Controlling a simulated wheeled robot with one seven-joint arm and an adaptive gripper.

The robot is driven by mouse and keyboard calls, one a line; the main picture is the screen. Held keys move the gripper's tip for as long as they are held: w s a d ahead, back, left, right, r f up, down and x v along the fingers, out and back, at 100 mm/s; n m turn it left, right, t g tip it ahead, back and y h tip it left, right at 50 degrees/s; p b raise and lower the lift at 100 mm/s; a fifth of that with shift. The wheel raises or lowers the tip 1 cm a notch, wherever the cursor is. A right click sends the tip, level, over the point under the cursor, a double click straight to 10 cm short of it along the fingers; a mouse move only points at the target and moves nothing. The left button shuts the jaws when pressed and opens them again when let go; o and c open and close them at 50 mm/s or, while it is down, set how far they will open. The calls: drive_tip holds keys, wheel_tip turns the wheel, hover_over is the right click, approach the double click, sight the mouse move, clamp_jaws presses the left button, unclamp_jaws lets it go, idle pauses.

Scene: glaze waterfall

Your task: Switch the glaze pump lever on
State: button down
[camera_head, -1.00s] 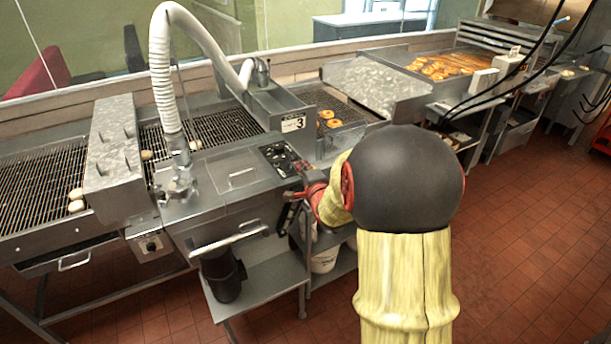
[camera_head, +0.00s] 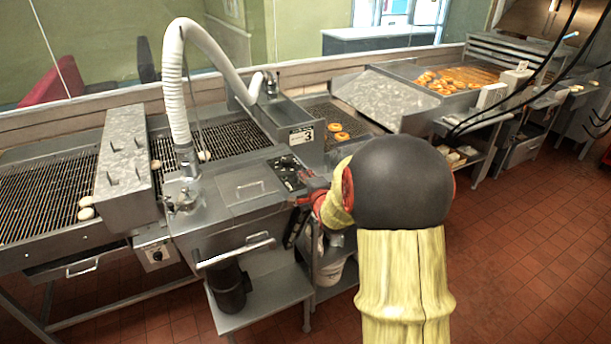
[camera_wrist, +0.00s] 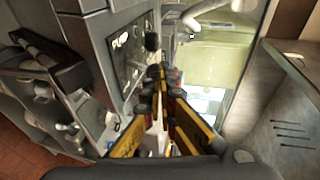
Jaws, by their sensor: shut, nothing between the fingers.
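The glaze station (camera_head: 215,230) is a steel cabinet with a ribbed white hose (camera_head: 172,90) rising from it. A dark control panel (camera_head: 287,172) with small knobs is at its right end, and it also shows in the wrist view (camera_wrist: 122,75). A black knob (camera_wrist: 152,41) stands out from the panel there; I cannot tell for certain whether it is the pump lever or which way it is set. My gripper (camera_wrist: 157,73) is shut and empty, its tips just beside the panel and below the knob in the picture. In the head view my arm partly hides the gripper.
Fryer conveyors (camera_head: 40,200) run along the wall on the left. A sloped steel chute (camera_head: 385,98) and a tray of doughnuts (camera_head: 455,80) stand at the back right. A horizontal bar handle (camera_head: 235,252) juts from the cabinet front. The tiled floor (camera_head: 520,250) at the right is clear.

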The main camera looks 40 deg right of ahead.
drive_tip(key=shift+w+r+g+y+p, duration=0.3)
drive_tip(key=shift+w+r+g+p, duration=0.25)
drive_tip(key=shift+p, duration=1.05)
drive_tip(key=w+g+p, duration=0.1)
drive_tip(key=p, duration=0.3)
drive_tip(key=w+r+g+p, duration=0.1)
drive_tip(key=p, duration=0.3)
drive_tip(key=shift+d+r+n+g+y, duration=0.3)
drive_tip(key=shift+g+y, duration=0.05)
drive_tip(key=shift+y, duration=0.05)
drive_tip(key=w+g+p, duration=0.1)
drive_tip(key=p, duration=0.2)
drive_tip(key=shift+d, duration=0.1)
drive_tip(key=shift+w+g+y+p, duration=0.15)
drive_tip(key=shift+g+y+p, duration=0.15)
drive_tip(key=shift+p, duration=0.15)
drive_tip(key=shift+w+d+f+p, duration=0.1)
drive_tip(key=shift+w+d+p, duration=0.1)
drive_tip(key=shift+w+p, duration=0.25)
drive_tip(key=shift+w+d+f+p, duration=0.15)
drive_tip(key=shift+w+p, duration=0.1)
drive_tip(key=shift+w, duration=0.25)
drive_tip(key=shift+r, duration=0.3)
